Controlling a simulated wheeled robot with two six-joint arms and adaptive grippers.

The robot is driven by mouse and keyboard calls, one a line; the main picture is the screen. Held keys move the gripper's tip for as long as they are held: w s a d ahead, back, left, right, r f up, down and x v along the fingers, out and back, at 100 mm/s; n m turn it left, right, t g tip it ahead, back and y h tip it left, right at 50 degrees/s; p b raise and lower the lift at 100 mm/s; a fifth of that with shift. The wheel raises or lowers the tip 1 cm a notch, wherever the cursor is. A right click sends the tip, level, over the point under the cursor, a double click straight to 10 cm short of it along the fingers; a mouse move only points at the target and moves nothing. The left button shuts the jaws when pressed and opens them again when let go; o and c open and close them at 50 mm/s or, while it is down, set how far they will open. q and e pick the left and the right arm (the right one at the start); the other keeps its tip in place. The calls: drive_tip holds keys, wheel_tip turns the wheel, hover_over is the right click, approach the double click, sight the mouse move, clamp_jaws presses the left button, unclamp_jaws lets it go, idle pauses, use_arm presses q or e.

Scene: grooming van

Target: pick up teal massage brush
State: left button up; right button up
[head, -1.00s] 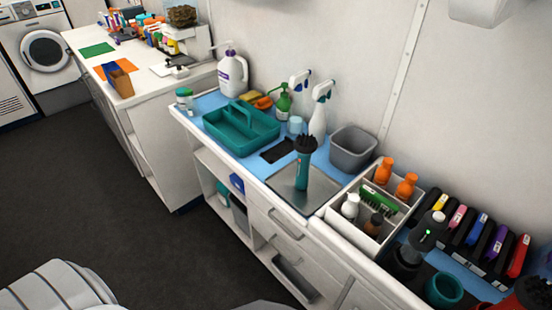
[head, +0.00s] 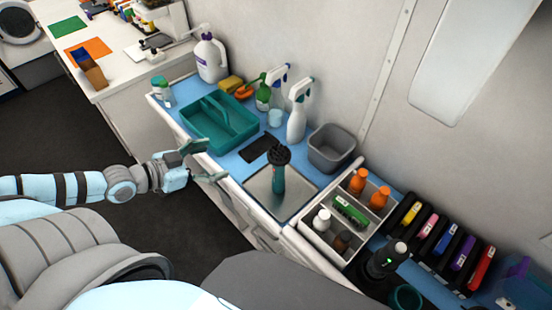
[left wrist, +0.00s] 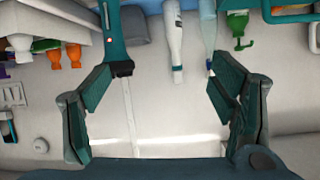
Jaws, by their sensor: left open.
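The teal massage brush (head: 278,180) stands upright on a square metal plate (head: 262,196) on the counter, its dark bristled head at the top. It also shows in the left wrist view (left wrist: 115,38), upside down at the upper left, with its dark head pointing down. My left gripper (head: 212,163) is open and empty, to the left of the brush at the counter's front edge and apart from it. In the left wrist view its two fingers (left wrist: 160,88) stand wide apart with nothing gripped. My right gripper is not in view.
A teal caddy (head: 217,118), a black pad (head: 258,148), a white spray bottle (head: 297,118) and a grey bin (head: 331,148) stand behind the plate. A divided white box (head: 318,238) with bottles is to its right. Open floor (head: 75,125) lies left.

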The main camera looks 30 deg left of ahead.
use_arm(q)
drive_tip(key=d+r+h, duration=0.2)
drive_tip(key=d+r, duration=0.2)
drive_tip(key=d, duration=0.1)
drive_tip(key=m+b, duration=0.1)
drive_tip(key=b, duration=0.7)
approach(279, 151)
drive_tip(key=w+f, duration=0.1)
drive_tip(key=w+d, duration=0.1)
drive_tip(key=shift+w+d+f+g+h, duration=0.1)
drive_tip(key=shift+w+f+g+h, duration=0.2)
drive_tip(key=shift+f+g, duration=0.1)
drive_tip(key=x, duration=0.4)
drive_tip(key=r+x, duration=0.1)
drive_tip(key=x, duration=0.1)
drive_tip(key=shift+w+d+f, duration=0.15)
drive_tip(key=shift+w+d, duration=0.05)
drive_tip(key=shift+w, duration=0.35)
drive_tip(key=shift+w+d+f, duration=0.1)
drive_tip(key=shift+w+f, duration=0.05)
drive_tip(key=shift+w, duration=0.05)
drive_tip(key=shift+s, duration=0.1)
clamp_jaws()
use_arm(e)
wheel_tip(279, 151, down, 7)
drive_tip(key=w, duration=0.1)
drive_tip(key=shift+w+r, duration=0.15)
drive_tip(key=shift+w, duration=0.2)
